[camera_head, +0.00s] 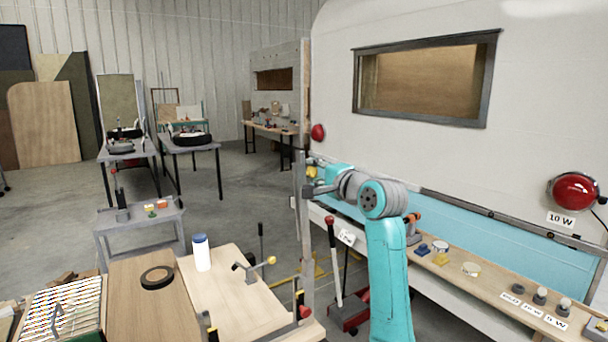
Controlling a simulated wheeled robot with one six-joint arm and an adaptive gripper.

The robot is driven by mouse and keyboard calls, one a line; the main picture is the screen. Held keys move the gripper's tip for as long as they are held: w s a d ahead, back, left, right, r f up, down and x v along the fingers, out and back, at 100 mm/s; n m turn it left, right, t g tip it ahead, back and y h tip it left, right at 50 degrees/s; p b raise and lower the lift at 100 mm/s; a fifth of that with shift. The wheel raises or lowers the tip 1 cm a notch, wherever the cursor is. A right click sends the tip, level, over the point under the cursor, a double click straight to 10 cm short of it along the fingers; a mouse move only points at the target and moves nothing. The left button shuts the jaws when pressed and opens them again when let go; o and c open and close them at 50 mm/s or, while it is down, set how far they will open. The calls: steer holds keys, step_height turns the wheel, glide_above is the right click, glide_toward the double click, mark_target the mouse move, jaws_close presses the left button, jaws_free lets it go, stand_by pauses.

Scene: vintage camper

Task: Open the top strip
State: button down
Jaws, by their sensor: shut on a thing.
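A narrow grey upright strip (299,218) stands at the left corner of the white camper (425,135). My gripper (308,190) is at the upper part of this strip, just below the round red lamp. It is shut on the strip, though its fingertips are small and the exact contact is hard to see. My turquoise arm reaches to it from the lower right. A long, thin grey trim strip (490,213) also runs along the camper's side above the blue panel. My arm hides part of that trim and panel.
A wooden shelf (475,268) with small parts and labels runs along the camper's blue panel (530,245), right of my arm. A red floor jack (348,312) stands below my gripper. A wooden workbench (232,290) with a white bottle (201,253) is at front left. Floor beyond is partly clear.

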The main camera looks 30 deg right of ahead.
steer(key=shift+d, duration=0.35)
steer(key=c, duration=0.8)
jaws_free()
steer(key=s, duration=1.2)
